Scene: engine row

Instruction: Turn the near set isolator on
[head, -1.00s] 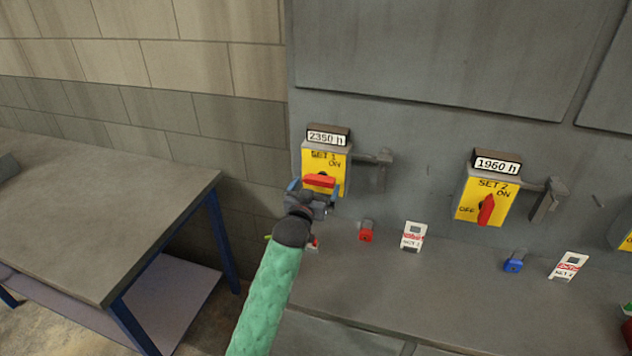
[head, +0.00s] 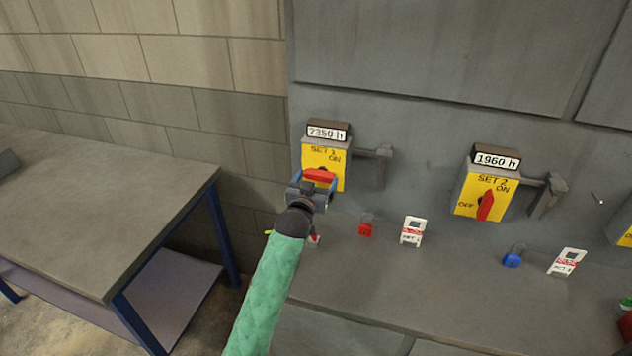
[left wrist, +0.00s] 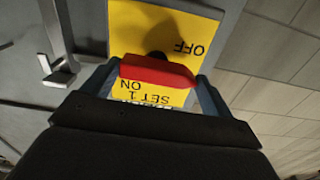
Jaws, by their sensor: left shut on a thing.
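The SET 1 isolator is a yellow box (head: 339,166) on the grey panel, under a "2350 h" counter. Its red handle (head: 319,175) lies crosswise, roughly level. In the left wrist view the box face (left wrist: 130,40) appears upside down, with OFF at upper right and SET 1 ON at lower left. My left gripper (head: 313,184) is in front of the box. Its blue fingers are shut on the two ends of the red handle (left wrist: 157,71). The gripper hides the lower part of the box. My right gripper is not in view.
The SET 2 isolator (head: 470,192) stands to the right, its red handle near upright. On the ledge are a red padlock (head: 366,229), a blue padlock (head: 513,259) and white tags (head: 412,231). A grey-topped bench (head: 100,220) stands at left.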

